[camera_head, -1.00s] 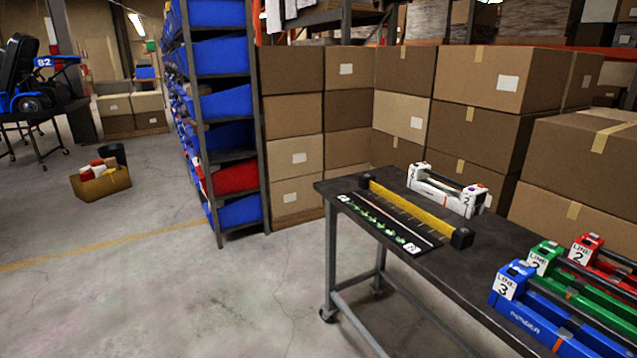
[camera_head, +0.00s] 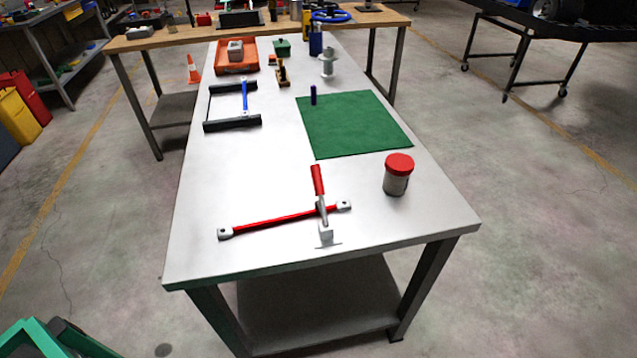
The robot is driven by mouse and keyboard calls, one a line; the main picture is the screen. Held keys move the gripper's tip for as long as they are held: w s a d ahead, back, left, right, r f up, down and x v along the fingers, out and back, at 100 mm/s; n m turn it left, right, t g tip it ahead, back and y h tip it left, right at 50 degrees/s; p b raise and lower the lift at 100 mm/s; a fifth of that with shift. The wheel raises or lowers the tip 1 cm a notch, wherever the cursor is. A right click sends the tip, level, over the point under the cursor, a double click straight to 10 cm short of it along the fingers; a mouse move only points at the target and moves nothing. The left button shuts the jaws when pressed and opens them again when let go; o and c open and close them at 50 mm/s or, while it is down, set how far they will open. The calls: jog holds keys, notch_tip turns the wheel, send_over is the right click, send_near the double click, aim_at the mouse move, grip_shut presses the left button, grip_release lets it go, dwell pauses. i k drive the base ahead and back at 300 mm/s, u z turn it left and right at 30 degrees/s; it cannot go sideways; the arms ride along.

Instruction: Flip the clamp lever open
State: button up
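A small clamp (camera_head: 325,232) with a pale metal body sits near the front edge of the long light-grey table (camera_head: 270,165). Its lever has a red grip (camera_head: 318,180) that points toward the far end of the table. I cannot tell from this view whether the clamp is locked. A thin red bar (camera_head: 275,218) with grey end blocks crosses the table at the clamp, partly behind its metal arm.
A red-lidded jar (camera_head: 398,174) stands right of the clamp. A green mat (camera_head: 355,125) lies beyond, with a small dark-blue upright item (camera_head: 313,95). A black-and-blue frame (camera_head: 235,108) and an orange tray (camera_head: 236,58) are farther back. Open floor flanks the table.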

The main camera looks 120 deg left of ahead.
aim_at(316, 173)
jog(key=u, duration=1.1)
jog(key=i, duration=1.2)
jog(key=u, duration=3.25)
jog(key=i, duration=0.55)
